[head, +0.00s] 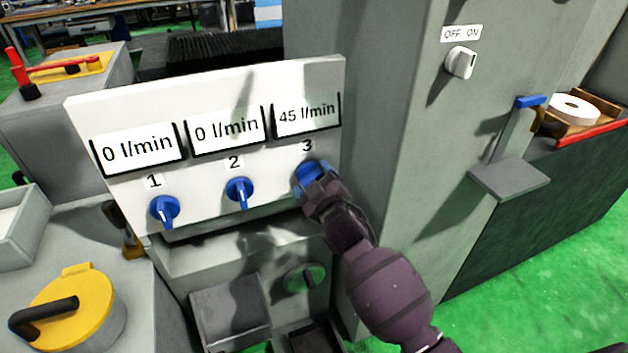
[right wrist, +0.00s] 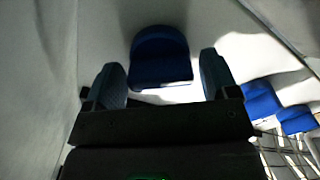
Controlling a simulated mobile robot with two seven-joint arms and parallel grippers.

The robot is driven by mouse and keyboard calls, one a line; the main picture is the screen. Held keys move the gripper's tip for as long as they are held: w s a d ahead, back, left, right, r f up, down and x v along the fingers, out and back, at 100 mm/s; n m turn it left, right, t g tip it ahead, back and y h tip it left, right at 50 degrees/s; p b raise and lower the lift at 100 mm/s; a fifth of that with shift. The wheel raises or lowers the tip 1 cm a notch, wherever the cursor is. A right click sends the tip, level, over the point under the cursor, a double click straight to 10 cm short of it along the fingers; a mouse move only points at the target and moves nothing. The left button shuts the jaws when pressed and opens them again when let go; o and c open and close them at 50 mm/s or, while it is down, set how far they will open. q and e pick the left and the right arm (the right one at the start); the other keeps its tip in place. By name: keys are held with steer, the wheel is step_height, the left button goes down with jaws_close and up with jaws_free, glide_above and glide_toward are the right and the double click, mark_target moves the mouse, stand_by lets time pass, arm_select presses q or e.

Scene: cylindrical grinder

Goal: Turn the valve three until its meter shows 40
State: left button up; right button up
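A white panel (head: 205,75) carries three blue valves with a meter above each. The meter above valve three (head: 307,117) reads 45 l/min. Valve three (head: 308,170) is partly hidden by my right gripper (head: 313,184), which is right at it. In the right wrist view, a blue knob (right wrist: 160,55) lies just ahead of and between the two fingers (right wrist: 162,82). The fingers are apart, with a visible gap on each side of the knob. I cannot tell whether either finger touches it. My left gripper is not in view.
Valve one (head: 165,211) and valve two (head: 240,193) sit to the left; both their meters read 0 l/min. A grey machine column (head: 400,130) with an OFF/ON switch (head: 460,63) stands to the right. A yellow round cover (head: 75,305) is at lower left.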

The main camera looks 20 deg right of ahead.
steer(key=c, duration=0.7)
steer(key=shift+r+m+p, duration=0.25)
steer(key=shift+m+p, duration=0.25)
steer(key=shift+m, duration=0.8)
steer(key=shift+f, duration=0.1)
steer(key=shift+f+m, duration=0.15)
steer(key=shift+m, duration=0.15)
steer(key=o, duration=0.9)
steer(key=shift+o, duration=0.2)
